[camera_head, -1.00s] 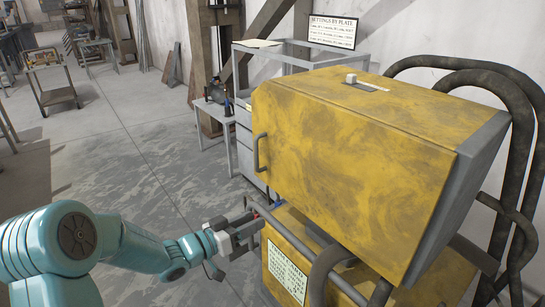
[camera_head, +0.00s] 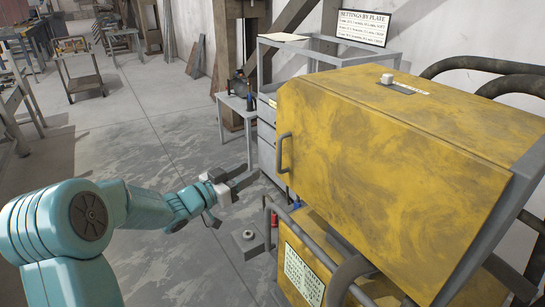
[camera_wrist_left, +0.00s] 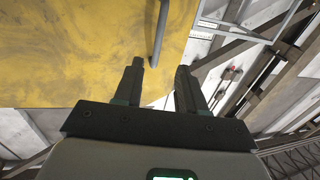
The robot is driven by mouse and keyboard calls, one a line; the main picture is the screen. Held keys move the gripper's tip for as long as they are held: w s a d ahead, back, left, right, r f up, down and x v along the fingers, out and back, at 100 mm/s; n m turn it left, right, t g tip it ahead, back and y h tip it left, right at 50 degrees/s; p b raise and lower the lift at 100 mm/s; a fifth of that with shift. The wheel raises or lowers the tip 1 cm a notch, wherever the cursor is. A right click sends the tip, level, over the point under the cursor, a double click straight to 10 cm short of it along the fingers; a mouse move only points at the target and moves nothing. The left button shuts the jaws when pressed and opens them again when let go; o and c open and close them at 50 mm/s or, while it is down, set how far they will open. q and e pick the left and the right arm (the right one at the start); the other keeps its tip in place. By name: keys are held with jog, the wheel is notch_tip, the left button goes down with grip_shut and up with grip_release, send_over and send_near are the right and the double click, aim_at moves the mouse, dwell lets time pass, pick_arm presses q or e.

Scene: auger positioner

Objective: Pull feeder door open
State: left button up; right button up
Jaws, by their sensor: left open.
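The yellow feeder door (camera_head: 370,150) is the front of the large yellow cabinet and looks closed. Its grey bar handle (camera_head: 284,153) stands upright near the door's left edge. My left gripper (camera_head: 248,174) is open and empty, a little left of and below the handle in the head view. In the left wrist view the two dark fingers (camera_wrist_left: 160,82) are apart, and the handle (camera_wrist_left: 159,35) shows ahead of them against the yellow door (camera_wrist_left: 75,45). The handle's end lies near the left finger in that picture; whether they touch I cannot tell. My right gripper is not in view.
A grey rail (camera_head: 310,235) and a lower yellow body with a printed label (camera_head: 303,275) lie below the door. Thick dark pipes (camera_head: 485,75) run behind. A grey cabinet (camera_head: 266,135) and small table (camera_head: 237,103) stand behind the gripper. Floor at left is open.

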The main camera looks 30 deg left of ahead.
pick_arm(q)
jog(key=w+d+p, duration=0.1)
jog(key=w+d, duration=0.1)
jog(key=w, duration=0.8)
jog(key=shift+d+f, duration=0.1)
grip_shut()
